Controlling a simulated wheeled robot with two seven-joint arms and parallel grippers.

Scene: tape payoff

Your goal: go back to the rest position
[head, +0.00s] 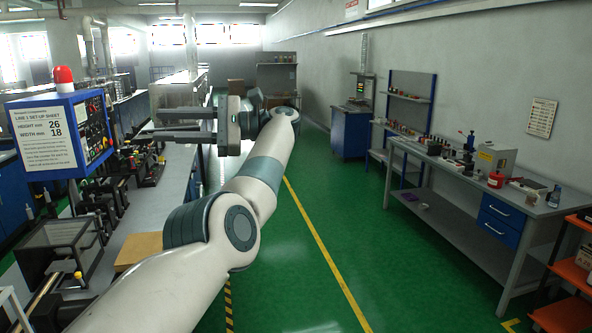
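My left arm reaches in from the bottom left and stretches forward over the edge of the bench (176,190). My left gripper (154,124) is at the arm's far end, pointing left in the picture. Its two dark fingers are apart, with a gap between them, and I see nothing held. It is in the air to the right of the blue control box (95,125), which carries a white set-up sheet (40,134) and a red lamp (63,75). My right gripper is not in view.
Below the gripper, the left bench carries dark line machinery (112,200) and a clear-covered box (58,250). A grey workbench (425,165) with tools stands at the right, near an orange shelf cart (565,312). The green floor (345,225) between them is clear.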

